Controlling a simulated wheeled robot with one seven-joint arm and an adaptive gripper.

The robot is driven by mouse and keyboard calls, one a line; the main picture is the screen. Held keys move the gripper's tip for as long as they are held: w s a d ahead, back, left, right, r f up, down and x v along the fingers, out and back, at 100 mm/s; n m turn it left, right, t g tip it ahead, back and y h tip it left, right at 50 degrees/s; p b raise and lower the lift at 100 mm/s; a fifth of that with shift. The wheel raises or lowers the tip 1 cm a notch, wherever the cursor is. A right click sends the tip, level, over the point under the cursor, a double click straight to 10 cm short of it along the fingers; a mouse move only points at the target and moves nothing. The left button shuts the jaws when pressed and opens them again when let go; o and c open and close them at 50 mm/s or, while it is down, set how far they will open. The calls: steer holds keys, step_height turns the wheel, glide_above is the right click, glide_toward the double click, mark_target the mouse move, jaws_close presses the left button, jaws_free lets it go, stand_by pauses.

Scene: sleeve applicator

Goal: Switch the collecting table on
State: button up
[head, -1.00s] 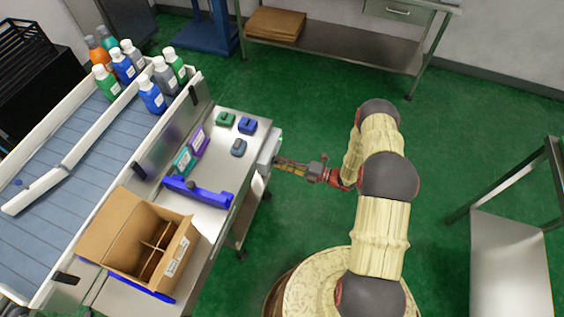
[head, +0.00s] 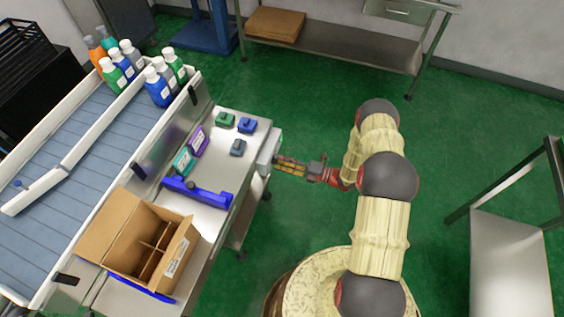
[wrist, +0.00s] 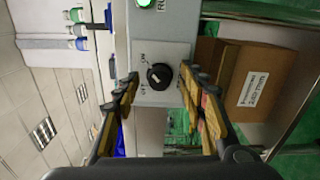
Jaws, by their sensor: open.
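The collecting table (head: 228,150) is a steel-topped table beside the conveyor in the head view. A box with a control panel sits at its right end. In the wrist view the panel (wrist: 178,50) carries a black rotary knob (wrist: 160,76) with a white mark and small lettering, too small to read surely. My gripper (head: 277,163) is at the panel in the head view. In the wrist view my gripper (wrist: 159,78) is open, one finger on each side of the knob. Contact with the knob cannot be told.
A green lit button (wrist: 144,3) is beside the knob. An open carton (head: 120,232), a blue bracket (head: 198,192) and several small blocks lie on the table. Bottles (head: 158,87) stand on the conveyor (head: 75,145).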

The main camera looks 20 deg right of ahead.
steer(key=v, duration=1.2)
stand_by(0.5)
